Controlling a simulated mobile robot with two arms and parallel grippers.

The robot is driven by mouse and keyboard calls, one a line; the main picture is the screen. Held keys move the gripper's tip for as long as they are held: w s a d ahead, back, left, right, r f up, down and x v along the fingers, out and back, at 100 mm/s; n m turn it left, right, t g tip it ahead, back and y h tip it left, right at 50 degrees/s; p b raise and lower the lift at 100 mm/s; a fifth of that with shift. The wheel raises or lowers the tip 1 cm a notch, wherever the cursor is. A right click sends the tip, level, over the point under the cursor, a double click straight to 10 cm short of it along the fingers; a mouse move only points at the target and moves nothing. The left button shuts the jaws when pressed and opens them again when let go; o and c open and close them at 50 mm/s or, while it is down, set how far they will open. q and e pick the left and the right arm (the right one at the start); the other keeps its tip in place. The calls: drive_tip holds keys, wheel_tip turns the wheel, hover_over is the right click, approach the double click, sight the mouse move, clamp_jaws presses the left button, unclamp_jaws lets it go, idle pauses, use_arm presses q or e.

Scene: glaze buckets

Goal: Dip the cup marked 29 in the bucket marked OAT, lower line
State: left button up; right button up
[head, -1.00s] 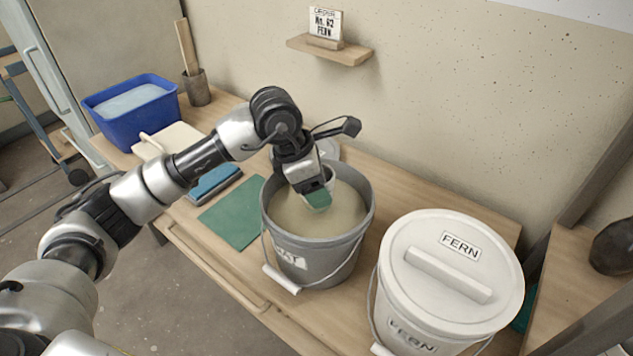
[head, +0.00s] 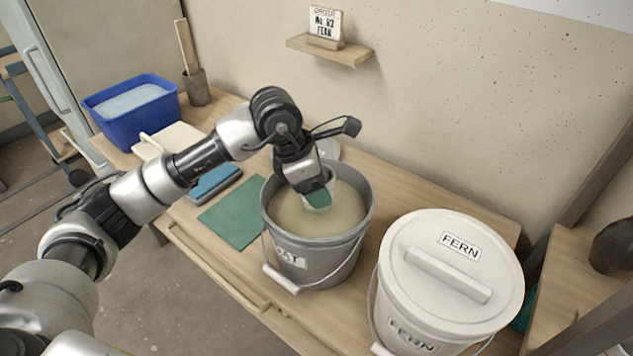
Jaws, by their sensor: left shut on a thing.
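The grey bucket (head: 290,262) stands open on the table, its label partly readable as OAT, with beige glaze (head: 345,210) inside. My left gripper (head: 316,190) points down inside the bucket's rim and is shut on a small cup (head: 317,203). The cup shows a pale wall and a green part. It is at or just above the glaze surface; I cannot tell whether it touches. No number on the cup can be read, and its line is not visible. My right gripper is not in view.
A white lidded bucket (head: 440,310) marked FERN stands to the right. A green mat (head: 235,222), a blue block (head: 214,183) and a blue tub (head: 133,118) are to the left. A shelf (head: 330,50) holds a card reading No. 62 FERN.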

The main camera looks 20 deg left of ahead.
use_arm(q)
drive_tip(key=shift+r, duration=0.2)
wheel_tip(320, 180, up, 2)
drive_tip(key=shift+r+p, duration=0.15)
drive_tip(key=shift+p, duration=0.65)
wheel_tip(320, 180, up, 5)
drive_tip(key=p, duration=0.2)
drive_tip(key=shift+p, duration=0.4)
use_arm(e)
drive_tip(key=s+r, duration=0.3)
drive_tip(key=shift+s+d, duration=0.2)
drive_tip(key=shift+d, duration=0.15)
use_arm(q)
drive_tip(key=shift+s, duration=0.1)
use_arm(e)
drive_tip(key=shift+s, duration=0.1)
